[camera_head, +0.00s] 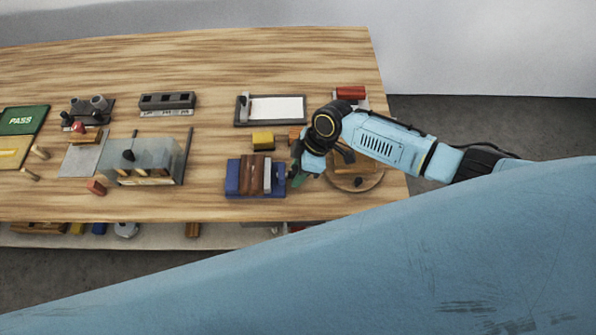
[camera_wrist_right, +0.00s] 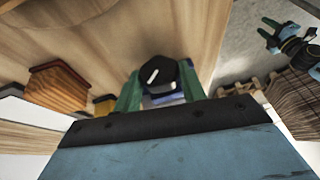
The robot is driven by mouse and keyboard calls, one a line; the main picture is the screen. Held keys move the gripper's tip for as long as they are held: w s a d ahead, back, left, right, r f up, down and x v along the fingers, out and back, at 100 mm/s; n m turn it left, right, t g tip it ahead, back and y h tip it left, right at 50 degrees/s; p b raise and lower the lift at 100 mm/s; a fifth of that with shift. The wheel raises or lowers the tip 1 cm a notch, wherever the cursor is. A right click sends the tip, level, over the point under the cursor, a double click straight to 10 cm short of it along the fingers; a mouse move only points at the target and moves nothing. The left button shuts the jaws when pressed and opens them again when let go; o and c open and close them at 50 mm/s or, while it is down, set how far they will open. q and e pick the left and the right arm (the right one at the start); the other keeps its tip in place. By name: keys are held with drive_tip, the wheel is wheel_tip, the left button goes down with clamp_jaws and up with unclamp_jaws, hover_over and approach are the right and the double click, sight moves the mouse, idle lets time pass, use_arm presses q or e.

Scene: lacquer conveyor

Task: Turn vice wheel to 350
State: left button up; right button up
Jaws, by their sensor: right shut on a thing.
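The blue vice (camera_head: 232,181) stands near the table's front edge, with a brown block (camera_head: 252,172) and a grey plate (camera_head: 268,176) on it. Its black wheel (camera_wrist_right: 162,72) shows in the right wrist view, with a white mark on its face. I cannot read an angle from it. My right gripper (camera_head: 296,174) is at the vice's right side. Its green fingers (camera_wrist_right: 150,92) are shut on the wheel, one on each side. In the head view the gripper and arm hide the wheel. What looks like my left gripper (camera_wrist_right: 272,34) shows small at the upper right of the wrist view; its opening is unclear.
A yellow block (camera_head: 263,139) stands behind the vice. A round wooden board (camera_head: 367,183) lies right of it, partly under my right arm. A clear-walled fixture (camera_head: 150,160) stands to the left. A white-topped tray (camera_head: 277,109) lies further back. Bare table separates the vice and fixture.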

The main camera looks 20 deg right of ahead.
drive_tip(key=g+b, duration=0.1)
drive_tip(key=b, duration=0.1)
drive_tip(key=g+y+b, duration=0.1)
drive_tip(key=g+b, duration=0.1)
drive_tip(key=m+g+b, duration=0.1)
drive_tip(key=g+b, duration=0.1)
drive_tip(key=b, duration=0.1)
drive_tip(key=shift+w+d+f+y, duration=0.1)
drive_tip(key=shift+w+f+y, duration=0.2)
drive_tip(key=shift+w+f, duration=0.1)
drive_tip(key=shift+r+g+y+b, duration=0.1)
drive_tip(key=shift+g+y+b, duration=0.2)
drive_tip(key=shift+g+b, duration=0.6)
drive_tip(key=shift+d, duration=0.1)
drive_tip(key=o, duration=1)
